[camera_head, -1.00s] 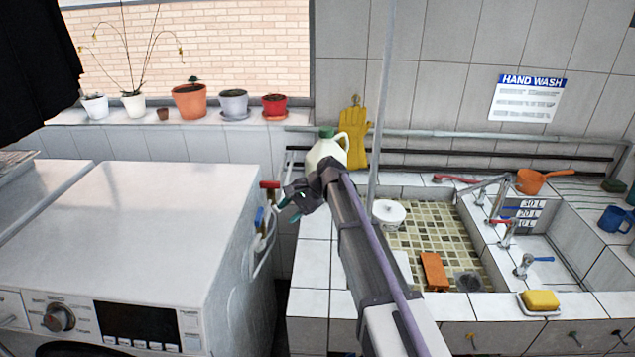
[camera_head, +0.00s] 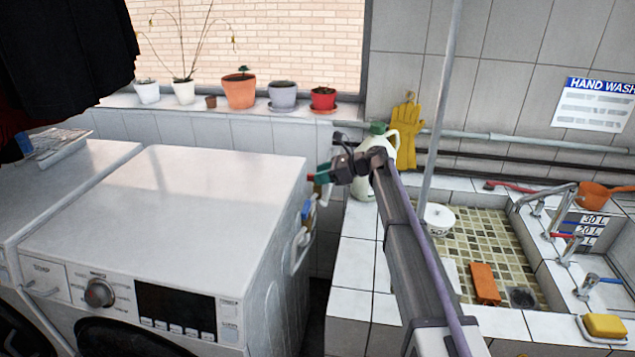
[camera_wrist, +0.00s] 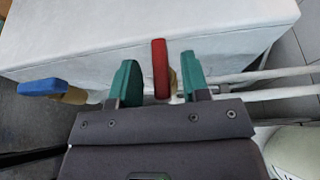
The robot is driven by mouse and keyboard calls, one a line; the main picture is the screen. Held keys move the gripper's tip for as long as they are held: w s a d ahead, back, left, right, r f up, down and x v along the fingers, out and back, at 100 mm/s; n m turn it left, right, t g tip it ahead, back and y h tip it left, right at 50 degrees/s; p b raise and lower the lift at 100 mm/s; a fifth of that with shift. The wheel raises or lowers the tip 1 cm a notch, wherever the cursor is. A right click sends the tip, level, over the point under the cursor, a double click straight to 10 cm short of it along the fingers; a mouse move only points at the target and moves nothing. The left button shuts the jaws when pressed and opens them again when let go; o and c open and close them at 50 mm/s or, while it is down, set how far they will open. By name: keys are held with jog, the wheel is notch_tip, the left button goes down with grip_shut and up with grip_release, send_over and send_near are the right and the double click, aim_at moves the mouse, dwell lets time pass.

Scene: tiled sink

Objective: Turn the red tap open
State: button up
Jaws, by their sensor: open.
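The red tap handle (camera_wrist: 160,68) stands between the two green fingers of my open gripper (camera_wrist: 159,82) in the wrist view. A gap shows on each side of the handle, so it looks untouched. Its brass body is partly hidden between the fingers. In the head view my gripper (camera_head: 325,176) is at the right side of the washing machine, and only a bit of the red handle (camera_head: 311,178) shows beside the fingertips. A blue tap handle (camera_wrist: 43,88) lies to the left in the wrist view, and it also shows below in the head view (camera_head: 306,209).
The white washing machine (camera_head: 170,215) is close beside the taps, with pale hoses (camera_head: 301,245) on its side. A white jug with a green cap (camera_head: 404,150) stands on the tiled counter behind my arm. The tiled sink (camera_head: 480,245) is to the right.

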jog(key=shift+x, duration=0.95)
